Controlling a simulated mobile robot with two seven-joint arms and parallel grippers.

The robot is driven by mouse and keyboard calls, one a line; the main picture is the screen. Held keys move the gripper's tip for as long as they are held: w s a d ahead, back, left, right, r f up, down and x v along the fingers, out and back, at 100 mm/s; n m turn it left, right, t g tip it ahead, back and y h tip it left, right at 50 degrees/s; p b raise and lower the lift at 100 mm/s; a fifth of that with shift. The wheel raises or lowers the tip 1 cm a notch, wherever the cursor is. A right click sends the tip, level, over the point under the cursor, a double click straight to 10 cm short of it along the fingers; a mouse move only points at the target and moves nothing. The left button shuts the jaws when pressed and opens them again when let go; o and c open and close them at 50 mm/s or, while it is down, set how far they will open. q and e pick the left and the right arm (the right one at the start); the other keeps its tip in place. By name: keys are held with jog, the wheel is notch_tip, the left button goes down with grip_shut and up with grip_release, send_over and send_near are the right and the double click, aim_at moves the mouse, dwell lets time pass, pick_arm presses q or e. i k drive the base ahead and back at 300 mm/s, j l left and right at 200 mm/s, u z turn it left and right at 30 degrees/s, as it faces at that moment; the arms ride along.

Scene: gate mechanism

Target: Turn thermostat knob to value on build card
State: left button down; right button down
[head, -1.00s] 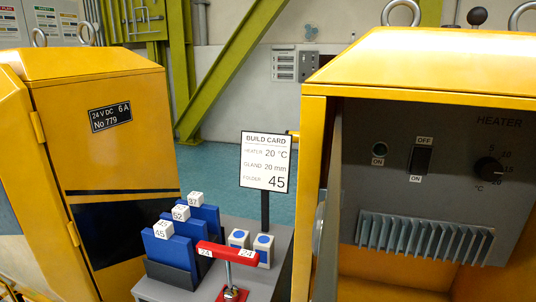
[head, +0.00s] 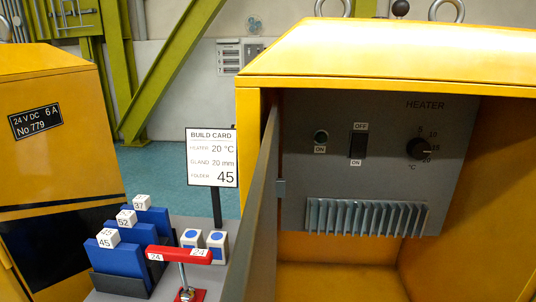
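The thermostat knob (head: 418,148) is a round black dial on the grey heater panel (head: 342,190) inside the open yellow cabinet. Its scale reads 5, 10, 15 and 20 °C, clockwise down the right side. A light mark on the knob seems to point right, near 15, but it is too small to be sure. The build card (head: 211,157) stands on a black post left of the cabinet and reads heater 20 °C, gland 20 mm, folder 45. Neither of my grippers is in view, and nothing touches the knob.
The open cabinet door (head: 252,215) stands edge-on left of the heater. Blue folders (head: 121,259) and a red handle (head: 178,255) sit on a grey cart.

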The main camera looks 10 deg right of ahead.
aim_at(418, 149)
jog(key=z, duration=1.3)
jog(key=l+z, duration=0.25)
jog(key=l, duration=1.15)
jog(key=i, duration=0.1)
